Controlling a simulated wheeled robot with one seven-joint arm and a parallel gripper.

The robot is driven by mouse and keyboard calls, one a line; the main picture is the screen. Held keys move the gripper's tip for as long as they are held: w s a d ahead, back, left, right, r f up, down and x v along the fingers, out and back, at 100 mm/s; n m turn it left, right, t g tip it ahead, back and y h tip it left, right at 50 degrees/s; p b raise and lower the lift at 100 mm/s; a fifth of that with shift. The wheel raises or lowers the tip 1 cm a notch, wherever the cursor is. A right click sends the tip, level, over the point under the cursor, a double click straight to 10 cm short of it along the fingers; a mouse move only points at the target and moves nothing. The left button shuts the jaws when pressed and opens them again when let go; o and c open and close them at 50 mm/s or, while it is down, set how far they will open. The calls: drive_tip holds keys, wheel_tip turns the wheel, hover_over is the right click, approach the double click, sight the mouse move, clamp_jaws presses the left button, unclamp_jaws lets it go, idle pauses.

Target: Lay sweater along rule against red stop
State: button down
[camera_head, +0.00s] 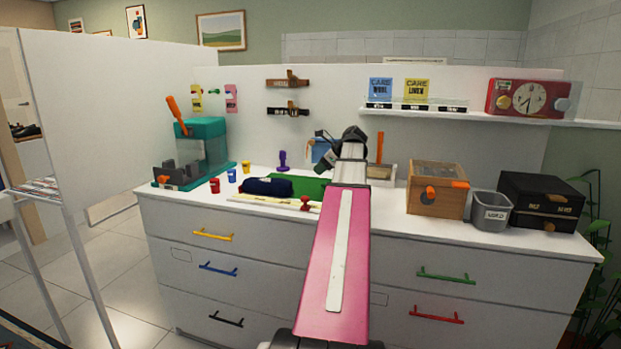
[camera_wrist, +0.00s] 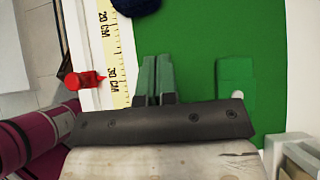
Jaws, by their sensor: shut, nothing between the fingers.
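The dark navy sweater (camera_head: 267,187) lies folded in a bundle on the counter, behind the rule and at the left end of the green mat (camera_head: 312,186). Its edge shows at the top of the wrist view (camera_wrist: 136,5). The pale yellow rule (camera_head: 262,203) runs along the counter's front, and its centimetre marks show in the wrist view (camera_wrist: 116,50). The red stop (camera_head: 305,203) sits at the rule's right part, apart from the sweater; it also shows in the wrist view (camera_wrist: 84,80). My gripper (camera_wrist: 155,75) is shut and empty over the mat (camera_wrist: 205,35). My arm hides its fingertips in the head view.
A teal box (camera_head: 203,145), red cup (camera_head: 215,186) and small blue and yellow cups stand left. A wooden box (camera_head: 437,188), grey bin (camera_head: 491,209) and black box (camera_head: 542,200) stand right. A shelf (camera_head: 470,115) hangs behind.

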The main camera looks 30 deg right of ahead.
drive_tip(key=v, duration=0.3)
drive_tip(key=shift+s+r, duration=0.1)
drive_tip(key=c, duration=0.9)
unclamp_jaws()
drive_tip(key=shift+w+a, duration=0.15)
drive_tip(key=shift+w, duration=0.05)
drive_tip(key=o, duration=0.9)
drive_tip(key=shift+w+a+g+h, duration=0.3)
drive_tip(key=shift+w+a+g, duration=0.1)
drive_tip(key=shift+w+a, duration=0.55)
drive_tip(key=g+h, duration=0.3)
approach(272, 180)
drive_tip(key=shift+s+f, duration=0.15)
drive_tip(key=shift+f, duration=0.55)
drive_tip(key=x, duration=1)
drive_tip(key=shift+w+a+f, duration=0.25)
drive_tip(key=shift+a+f, duration=0.05)
